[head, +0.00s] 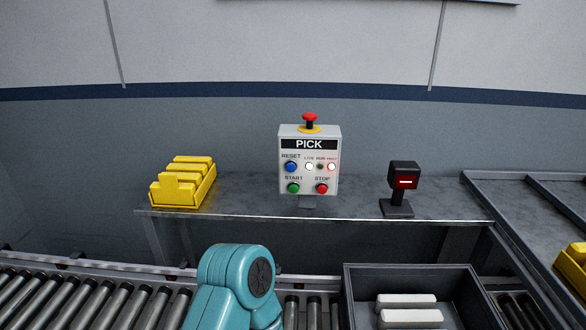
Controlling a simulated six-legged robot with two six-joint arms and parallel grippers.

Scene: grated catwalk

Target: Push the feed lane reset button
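A pale grey control box (309,159) labelled PICK stands upright on a short post on a grey bench. Its blue button (291,167) under the word RESET is at the upper left of its face. A green START button (293,188) is below it, and a red STOP button (322,188) is at the lower right. A red mushroom button (310,118) on a yellow base tops the box. No label reading feed lane shows. A teal link of mine rises at the bottom middle, apart from the box. Neither gripper shows.
On the bench (250,198), a yellow bin (188,190) stands left and a dark scanner-like device (403,185) right. A roller conveyor (90,303) runs in front, carrying a dark tote (465,287) with white items (407,301). The bench before the box is clear.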

